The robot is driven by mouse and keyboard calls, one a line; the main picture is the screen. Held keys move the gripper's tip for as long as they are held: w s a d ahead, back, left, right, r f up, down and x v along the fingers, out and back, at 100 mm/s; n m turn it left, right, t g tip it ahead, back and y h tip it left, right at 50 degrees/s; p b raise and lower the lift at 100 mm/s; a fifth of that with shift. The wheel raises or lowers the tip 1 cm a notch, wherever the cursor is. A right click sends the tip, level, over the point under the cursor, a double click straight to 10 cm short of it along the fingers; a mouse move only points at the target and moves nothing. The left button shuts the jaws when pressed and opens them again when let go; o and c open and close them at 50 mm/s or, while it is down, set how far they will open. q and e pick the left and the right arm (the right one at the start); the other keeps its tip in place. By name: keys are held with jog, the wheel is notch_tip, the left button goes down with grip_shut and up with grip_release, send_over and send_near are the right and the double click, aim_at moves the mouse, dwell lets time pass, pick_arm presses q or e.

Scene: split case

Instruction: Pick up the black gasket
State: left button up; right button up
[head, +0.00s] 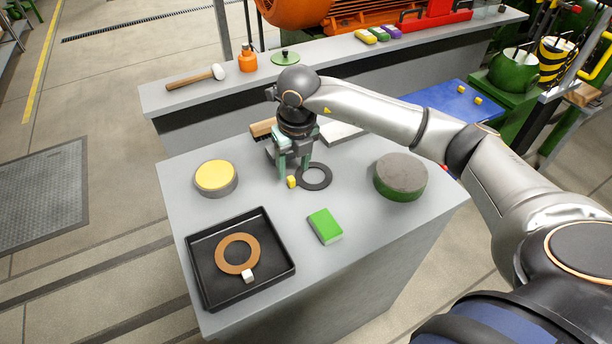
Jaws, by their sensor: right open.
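I cannot tell whether a fingertip touches the ring. My left gripper is not in view.
A black tray (281,270) at the front left holds a brown ring (238,240) and a white block. A yellow-topped disc (216,178), a green block (324,226) and a green round piece (400,178) stand around the gasket. A brush (262,129) lies behind my gripper.

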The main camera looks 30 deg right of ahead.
aim_at(291, 178)
jog(key=f, duration=0.2)
jog(key=w+f, duration=0.1)
jog(key=f, duration=0.1)
jog(key=shift+a+f, duration=0.1)
jog(key=shift+f, duration=0.05)
jog(key=shift+c, duration=0.2)
grip_shut()
